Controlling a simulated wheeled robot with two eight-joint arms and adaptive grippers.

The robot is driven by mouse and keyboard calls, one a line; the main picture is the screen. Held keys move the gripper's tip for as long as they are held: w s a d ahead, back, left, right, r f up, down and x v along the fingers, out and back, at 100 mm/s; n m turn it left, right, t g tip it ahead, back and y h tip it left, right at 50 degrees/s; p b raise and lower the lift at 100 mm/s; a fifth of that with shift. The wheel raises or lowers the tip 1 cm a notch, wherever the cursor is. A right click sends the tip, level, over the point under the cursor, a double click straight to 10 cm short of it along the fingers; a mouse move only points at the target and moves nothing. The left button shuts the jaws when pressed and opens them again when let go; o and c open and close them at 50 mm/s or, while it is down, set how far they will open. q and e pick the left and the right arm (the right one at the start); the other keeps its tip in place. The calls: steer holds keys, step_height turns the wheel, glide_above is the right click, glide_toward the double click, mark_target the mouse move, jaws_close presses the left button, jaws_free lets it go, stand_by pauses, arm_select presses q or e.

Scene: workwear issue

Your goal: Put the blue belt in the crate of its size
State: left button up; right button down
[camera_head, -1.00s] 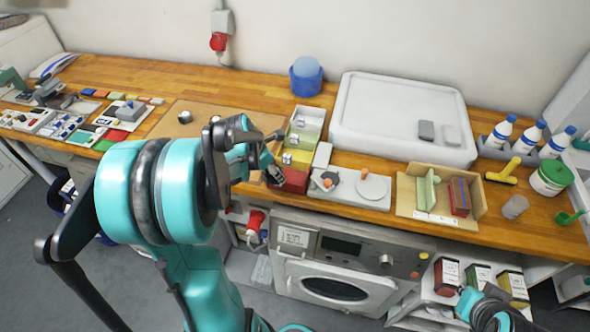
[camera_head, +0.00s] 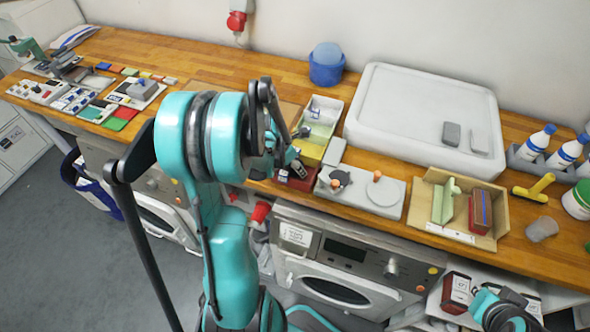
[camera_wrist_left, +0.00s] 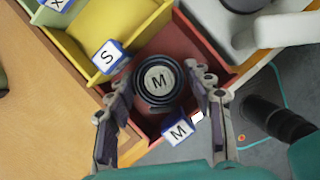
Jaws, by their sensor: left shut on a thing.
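The rolled belt (camera_wrist_left: 160,80), dark navy to black with a pale disc marked M, sits between the fingers of my left gripper (camera_wrist_left: 162,92) in the left wrist view. The gripper is shut on it, over or inside the red crate (camera_wrist_left: 190,50), whose front tag reads M (camera_wrist_left: 178,131). I cannot tell if the belt touches the crate floor. In the head view my left gripper (camera_head: 292,160) is at the red crate (camera_head: 297,181), its fingers partly hidden. My right gripper (camera_head: 506,312) is low at the right; its jaws are unclear.
The yellow crate (camera_wrist_left: 143,28) with an S tag adjoins the red one, with a green crate (camera_head: 319,130) farther back. A grey-white device (camera_head: 375,205) stands close on the right. A wooden tray (camera_head: 484,241) and large white lid (camera_head: 400,95) lie farther right.

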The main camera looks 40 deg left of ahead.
arm_select(q)
steer(key=shift+f, duration=0.85)
steer(key=shift+f, duration=0.1)
steer(key=o, duration=1.2)
steer(key=shift+o, duration=0.2)
